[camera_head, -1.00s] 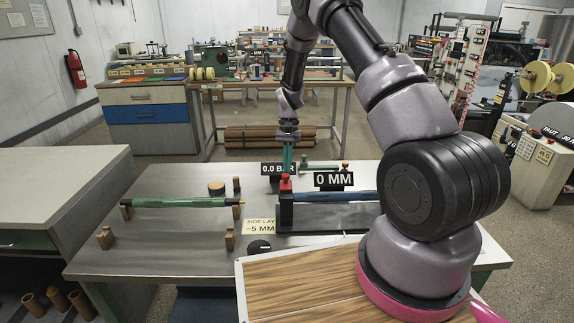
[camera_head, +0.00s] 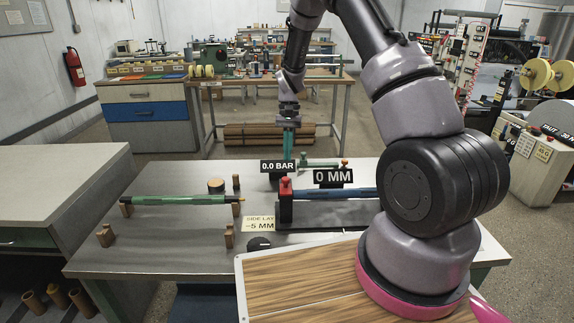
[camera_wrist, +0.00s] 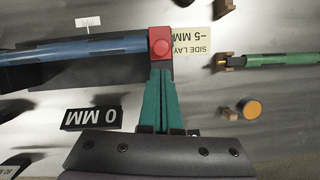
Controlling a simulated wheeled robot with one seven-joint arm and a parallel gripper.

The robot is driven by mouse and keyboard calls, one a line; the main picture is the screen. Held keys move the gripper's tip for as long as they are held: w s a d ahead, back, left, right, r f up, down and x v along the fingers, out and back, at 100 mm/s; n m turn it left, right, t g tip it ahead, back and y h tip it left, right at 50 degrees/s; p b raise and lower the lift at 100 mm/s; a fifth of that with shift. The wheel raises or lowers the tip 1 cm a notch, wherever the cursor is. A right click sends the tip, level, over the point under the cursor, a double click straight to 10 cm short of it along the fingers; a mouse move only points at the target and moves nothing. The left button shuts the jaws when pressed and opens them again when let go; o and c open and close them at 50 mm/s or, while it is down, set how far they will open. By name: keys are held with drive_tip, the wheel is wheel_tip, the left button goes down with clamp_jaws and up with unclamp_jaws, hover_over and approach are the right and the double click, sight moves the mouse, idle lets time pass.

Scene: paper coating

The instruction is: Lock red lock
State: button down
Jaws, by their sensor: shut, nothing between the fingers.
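The red lock (camera_head: 286,189) is a red block with a round knob on top, at the left end of the blue roller (camera_head: 336,193) on the metal table. In the wrist view the red lock (camera_wrist: 160,45) shows its round knob from above. My gripper (camera_head: 287,171) has teal fingers, shut and empty, pointing down behind the lock in the head view. In the wrist view its fingertips (camera_wrist: 160,72) are close to the lock's edge; I cannot tell whether they touch it.
A "0 MM" sign (camera_head: 333,177) and a "0.0 BAR" sign (camera_head: 278,166) stand close to my fingers. A green roller (camera_head: 180,200) rests on wooden holders at the left. A yellow "SIDE LAY -5 MM" label (camera_head: 259,223) and a black knob (camera_head: 259,243) are in front.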

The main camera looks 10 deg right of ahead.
drive_tip(key=shift+v, duration=2.7)
drive_tip(key=shift+r, duration=0.1)
